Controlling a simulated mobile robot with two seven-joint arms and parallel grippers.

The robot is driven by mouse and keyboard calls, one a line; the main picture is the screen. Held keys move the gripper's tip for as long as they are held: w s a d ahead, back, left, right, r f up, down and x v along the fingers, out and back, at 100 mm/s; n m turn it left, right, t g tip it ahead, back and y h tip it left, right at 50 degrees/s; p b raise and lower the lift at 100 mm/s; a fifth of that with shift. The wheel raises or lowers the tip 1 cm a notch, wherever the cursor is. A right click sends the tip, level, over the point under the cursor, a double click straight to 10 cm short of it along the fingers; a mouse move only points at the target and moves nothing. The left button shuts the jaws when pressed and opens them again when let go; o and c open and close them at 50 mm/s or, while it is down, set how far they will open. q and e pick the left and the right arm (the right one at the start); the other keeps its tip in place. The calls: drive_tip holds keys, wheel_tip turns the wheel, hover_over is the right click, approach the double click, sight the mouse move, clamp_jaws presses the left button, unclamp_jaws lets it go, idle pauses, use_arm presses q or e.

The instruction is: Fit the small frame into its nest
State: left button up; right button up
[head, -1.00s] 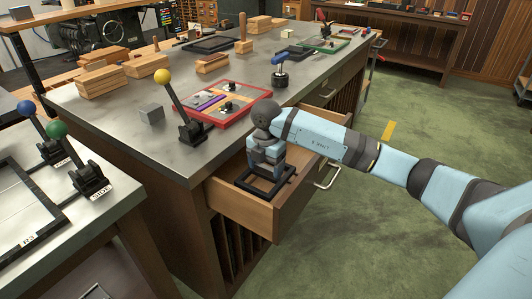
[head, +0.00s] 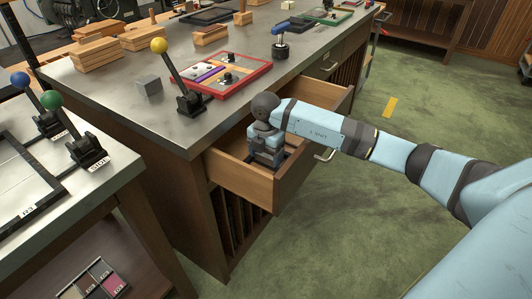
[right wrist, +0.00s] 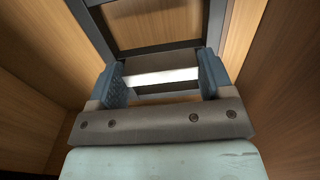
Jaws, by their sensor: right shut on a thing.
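My right gripper (head: 266,158) reaches down into the open wooden drawer (head: 236,184). In the right wrist view its two blue-grey fingers (right wrist: 162,80) are shut on one bar of a dark frame (right wrist: 92,30). The frame extends away from the fingers, with wood seen through its opening. In the head view the drawer front and my gripper hide most of the frame. I cannot tell whether it touches the drawer floor. I cannot make out the nest for certain. My left gripper is not in view.
The drawer walls stand close around my right gripper. A table (head: 75,187) with blue and green levers stands at left.

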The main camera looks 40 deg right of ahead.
sight(266, 155)
drive_tip(key=o, duration=1.8)
drive_tip(key=shift+c, duration=0.2)
drive_tip(key=shift+r, duration=0.35)
use_arm(q)
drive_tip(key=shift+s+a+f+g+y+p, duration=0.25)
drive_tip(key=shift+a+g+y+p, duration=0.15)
drive_tip(key=shift+p, duration=0.9)
use_arm(e)
wheel_tip(266, 155, up, 12)
drive_tip(key=shift+f, duration=0.25)
